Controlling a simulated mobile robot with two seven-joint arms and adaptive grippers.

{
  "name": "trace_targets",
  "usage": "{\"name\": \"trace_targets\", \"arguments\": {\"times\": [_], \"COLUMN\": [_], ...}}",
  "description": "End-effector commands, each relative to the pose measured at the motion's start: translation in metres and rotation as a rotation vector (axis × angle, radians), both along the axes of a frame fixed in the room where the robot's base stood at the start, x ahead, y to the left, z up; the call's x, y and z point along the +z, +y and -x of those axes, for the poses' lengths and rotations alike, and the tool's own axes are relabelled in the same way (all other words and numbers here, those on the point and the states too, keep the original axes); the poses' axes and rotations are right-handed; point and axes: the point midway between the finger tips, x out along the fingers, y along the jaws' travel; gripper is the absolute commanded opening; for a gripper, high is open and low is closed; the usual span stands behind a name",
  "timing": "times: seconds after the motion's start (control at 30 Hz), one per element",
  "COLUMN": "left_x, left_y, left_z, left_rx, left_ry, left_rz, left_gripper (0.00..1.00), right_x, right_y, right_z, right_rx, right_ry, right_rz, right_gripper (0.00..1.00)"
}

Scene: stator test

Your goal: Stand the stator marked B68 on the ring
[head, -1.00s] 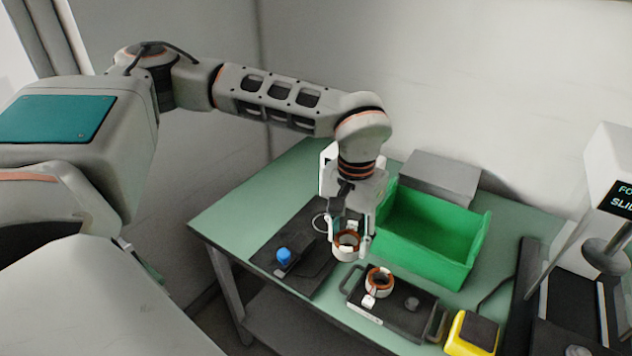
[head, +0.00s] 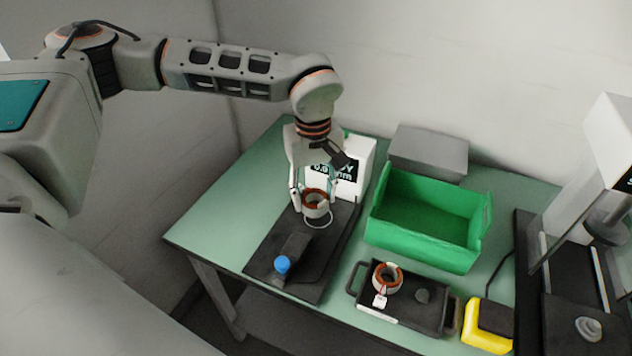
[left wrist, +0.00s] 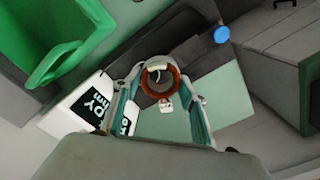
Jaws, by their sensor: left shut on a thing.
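My left gripper (head: 326,193) is shut on a stator (head: 314,198), a white ring with copper-orange windings. In the left wrist view the stator (left wrist: 177,82) sits between the fingertips, with a white tag (left wrist: 166,104) whose marking I cannot read. It is over the white ring (head: 318,224) on the black test fixture (head: 333,245); I cannot tell whether they touch. A second stator (head: 386,287) with a white tag (head: 379,301) stands on the black tray (head: 408,312); its marking is too small to read. My right gripper is not in view.
The fixture has a blue knob (head: 282,264) in front and a white display box (head: 362,165) behind. A green bin (head: 425,244) stands to the right, with a grey box (head: 428,152) behind it. A yellow device (head: 482,337) is at the front right. The table's left part is clear.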

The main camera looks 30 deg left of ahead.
Motion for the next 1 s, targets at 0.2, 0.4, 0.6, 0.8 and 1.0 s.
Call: {"name": "trace_targets", "arguments": {"times": [0.2, 0.4, 0.6, 0.8, 1.0], "left_x": [-0.005, -0.012, -0.02, -0.026, -0.029], "left_y": [0.004, 0.008, 0.013, 0.017, 0.02], "left_z": [-0.016, -0.029, -0.041, -0.05, -0.055], "left_rx": [0.502, 0.962, 1.419, 1.787, 1.97], "left_ry": [0.003, 0.005, 0.01, 0.01, 0.009], "left_rz": [0.005, 0.006, 0.005, 0.003, 0.002], "left_gripper": [0.1, 0.1, 0.1, 0.1, 0.1], "right_x": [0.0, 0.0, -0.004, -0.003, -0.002], "right_y": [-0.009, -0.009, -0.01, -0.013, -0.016], "right_z": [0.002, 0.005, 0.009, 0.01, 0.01], "right_rx": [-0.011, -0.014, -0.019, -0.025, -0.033], "right_ry": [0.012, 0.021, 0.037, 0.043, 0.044], "right_rz": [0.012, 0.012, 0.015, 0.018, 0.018], "right_gripper": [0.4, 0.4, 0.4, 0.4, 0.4]}}
